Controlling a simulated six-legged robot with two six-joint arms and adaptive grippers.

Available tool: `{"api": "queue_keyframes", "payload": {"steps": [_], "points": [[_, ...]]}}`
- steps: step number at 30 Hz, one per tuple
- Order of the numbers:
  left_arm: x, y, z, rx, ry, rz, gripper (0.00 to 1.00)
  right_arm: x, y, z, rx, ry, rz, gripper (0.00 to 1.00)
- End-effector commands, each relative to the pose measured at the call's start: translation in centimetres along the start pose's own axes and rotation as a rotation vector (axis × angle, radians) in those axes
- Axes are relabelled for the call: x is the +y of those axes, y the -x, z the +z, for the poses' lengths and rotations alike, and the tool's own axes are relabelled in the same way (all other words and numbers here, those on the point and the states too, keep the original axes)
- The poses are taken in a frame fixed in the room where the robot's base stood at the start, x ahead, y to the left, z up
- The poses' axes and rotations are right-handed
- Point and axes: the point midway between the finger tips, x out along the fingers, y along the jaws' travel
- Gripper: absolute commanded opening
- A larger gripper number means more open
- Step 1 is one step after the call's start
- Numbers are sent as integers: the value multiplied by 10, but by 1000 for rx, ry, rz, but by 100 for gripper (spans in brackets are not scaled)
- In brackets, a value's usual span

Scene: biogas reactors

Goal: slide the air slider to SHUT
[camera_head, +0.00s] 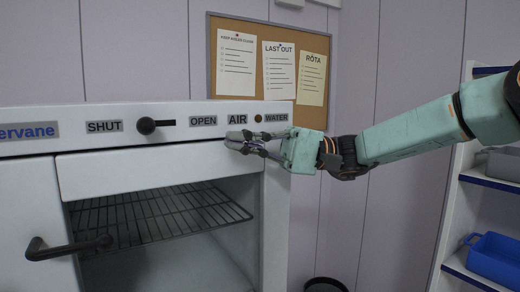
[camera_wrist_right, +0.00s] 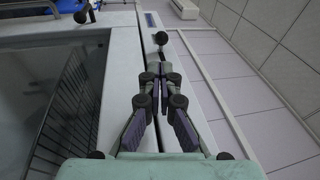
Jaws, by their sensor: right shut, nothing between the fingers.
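The air slider's black knob (camera_head: 146,126) sticks out of the white top panel, beside the SHUT label (camera_head: 104,126). Its dark slot (camera_head: 168,123) shows only to the right of the knob, toward the OPEN label (camera_head: 203,121). The AIR label (camera_head: 237,119) is further right. My right gripper (camera_head: 232,140) is shut and empty in front of the panel near AIR, to the right of the knob and apart from it. In the right wrist view the knob (camera_wrist_right: 161,38) stands beyond the shut fingertips (camera_wrist_right: 153,76). My left gripper is out of view.
Below the panel is an open compartment with a wire rack (camera_head: 160,215). A black door handle (camera_head: 65,248) juts out at lower left. A small brown disc (camera_head: 258,118) sits by the WATER label. A corkboard (camera_head: 268,62) hangs behind. Shelves with a blue bin (camera_head: 495,258) stand right.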

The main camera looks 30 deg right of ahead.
Motion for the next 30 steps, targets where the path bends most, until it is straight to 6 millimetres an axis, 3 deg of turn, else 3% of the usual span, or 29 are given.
{"api": "queue_keyframes", "payload": {"steps": [7, 25, 28, 30], "points": [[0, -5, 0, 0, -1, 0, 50, 0, 25, 0, 1, 2, -1, 0], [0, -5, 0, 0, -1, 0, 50, 1, 29, 0, 1, -2, 2, 0], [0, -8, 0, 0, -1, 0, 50, 19, 25, -3, 13, -31, 40, 0], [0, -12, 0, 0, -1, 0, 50, 49, 21, -8, 35, -76, 101, 0]]}}
